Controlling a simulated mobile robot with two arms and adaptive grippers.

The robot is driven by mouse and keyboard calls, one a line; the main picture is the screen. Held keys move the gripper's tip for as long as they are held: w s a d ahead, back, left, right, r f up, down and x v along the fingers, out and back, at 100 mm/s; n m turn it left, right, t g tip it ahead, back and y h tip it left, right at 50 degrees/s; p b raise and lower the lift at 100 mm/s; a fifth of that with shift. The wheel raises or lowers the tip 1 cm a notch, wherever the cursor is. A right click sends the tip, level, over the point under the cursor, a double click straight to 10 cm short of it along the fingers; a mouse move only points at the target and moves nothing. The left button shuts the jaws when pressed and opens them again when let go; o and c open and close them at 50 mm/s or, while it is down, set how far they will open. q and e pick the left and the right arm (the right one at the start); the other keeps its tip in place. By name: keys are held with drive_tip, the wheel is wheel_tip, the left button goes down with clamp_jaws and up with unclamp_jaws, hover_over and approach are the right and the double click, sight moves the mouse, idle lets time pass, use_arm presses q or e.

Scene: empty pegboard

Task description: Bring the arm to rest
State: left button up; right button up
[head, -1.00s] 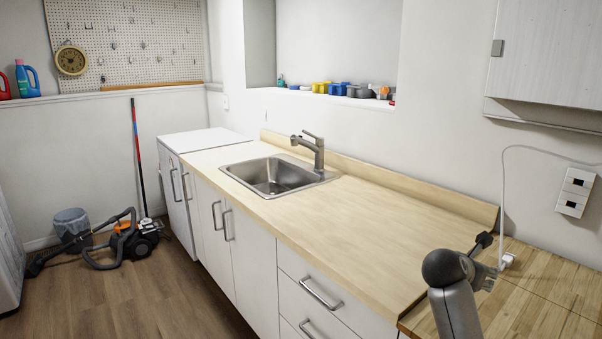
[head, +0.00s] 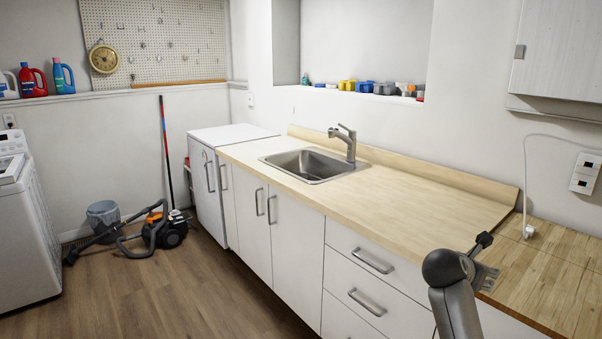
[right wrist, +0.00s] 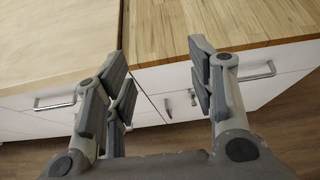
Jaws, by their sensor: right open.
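My right arm rises at the bottom right of the head view, and its gripper (head: 484,262) shows in part at the front edge of the counter. The right wrist view shows this gripper (right wrist: 160,85) open, with its fingers wide apart and nothing between them. Its fingertips are near the front edge of the wooden counter (right wrist: 215,25), with drawer fronts and the floor behind and below. My left gripper is in neither view.
The pale worktop (head: 420,200) holds a steel sink (head: 313,165) with a faucet (head: 346,143) and is otherwise clear. A vacuum cleaner (head: 166,230) and a bucket (head: 103,214) stand on the floor. A white washer (head: 30,235) is at the left. The middle floor is free.

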wheel_tip(320, 180, down, 15)
drive_tip(key=s+n+t+h, duration=0.2)
drive_tip(key=n+t+h, duration=0.25)
drive_tip(key=n, duration=1.05)
drive_tip(key=s+a+f+n+t+y, duration=0.1)
drive_tip(key=s+a+f+n+y, duration=0.25)
drive_tip(key=f+n, duration=0.4)
drive_tip(key=s+a+f+n+y, duration=0.3)
drive_tip(key=a+f+n+y, duration=0.15)
drive_tip(key=f, duration=0.55)
drive_tip(key=s+a+f+n+t+y, duration=0.1)
drive_tip(key=s+a+f+n+y, duration=0.2)
drive_tip(key=a+f+n, duration=0.35)
drive_tip(key=s+a+f+n+g+y, duration=0.2)
drive_tip(key=s+f+n+g, duration=0.35)
drive_tip(key=s+f, duration=0.8)
drive_tip(key=s+a+f+n+g+y, duration=0.15)
drive_tip(key=s+f+n+g, duration=0.35)
drive_tip(key=s+f, duration=0.85)
drive_tip(key=s+d+n+g, duration=0.1)
drive_tip(key=s+n, duration=0.3)
drive_tip(key=s, duration=1.5)
drive_tip(key=shift+s+d+n+g+h, duration=0.3)
drive_tip(key=shift+n+g, duration=0.1)
drive_tip(key=shift+g, duration=0.4)
drive_tip(key=shift+w+f, duration=0.1)
drive_tip(key=shift+w, duration=0.05)
